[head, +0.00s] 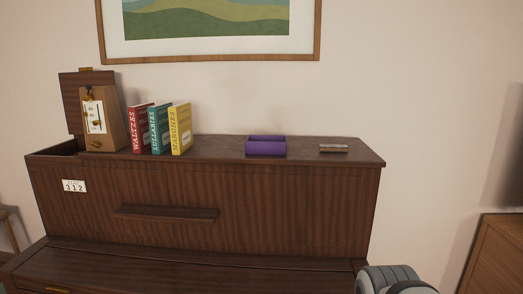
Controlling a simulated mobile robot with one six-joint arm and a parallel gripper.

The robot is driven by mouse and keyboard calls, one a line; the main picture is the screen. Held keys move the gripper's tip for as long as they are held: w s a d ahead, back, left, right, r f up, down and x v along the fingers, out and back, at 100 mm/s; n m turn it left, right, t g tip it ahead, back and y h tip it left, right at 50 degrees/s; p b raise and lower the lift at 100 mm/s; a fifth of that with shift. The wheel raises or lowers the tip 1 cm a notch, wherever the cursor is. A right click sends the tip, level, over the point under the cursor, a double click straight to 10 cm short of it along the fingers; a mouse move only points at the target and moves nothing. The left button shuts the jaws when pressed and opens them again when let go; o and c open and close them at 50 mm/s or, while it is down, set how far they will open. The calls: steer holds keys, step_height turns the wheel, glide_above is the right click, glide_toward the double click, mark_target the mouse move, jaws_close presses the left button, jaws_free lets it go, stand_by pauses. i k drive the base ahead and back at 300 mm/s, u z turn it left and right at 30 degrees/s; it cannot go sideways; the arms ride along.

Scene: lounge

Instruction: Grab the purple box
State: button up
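The purple box (266,149) sits on top of a dark wooden upright piano (210,205), right of the middle of its top. It looks like a small open-topped tray with a hollow inside. A grey rounded part of my own arm shows at the bottom right edge of the head view, well below and to the right of the box. My gripper's fingers are not in view.
Red (139,128), teal (160,129) and yellow (180,128) books stand left of the box, beside a wooden metronome-like object (104,120). A small brown and silver object (333,148) lies to its right. A framed picture (210,58) hangs above. A wooden cabinet (497,255) stands at right.

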mark_target(255, 145)
steer(key=z, duration=0.1)
steer(key=i, duration=0.95)
steer(key=u, duration=0.05)
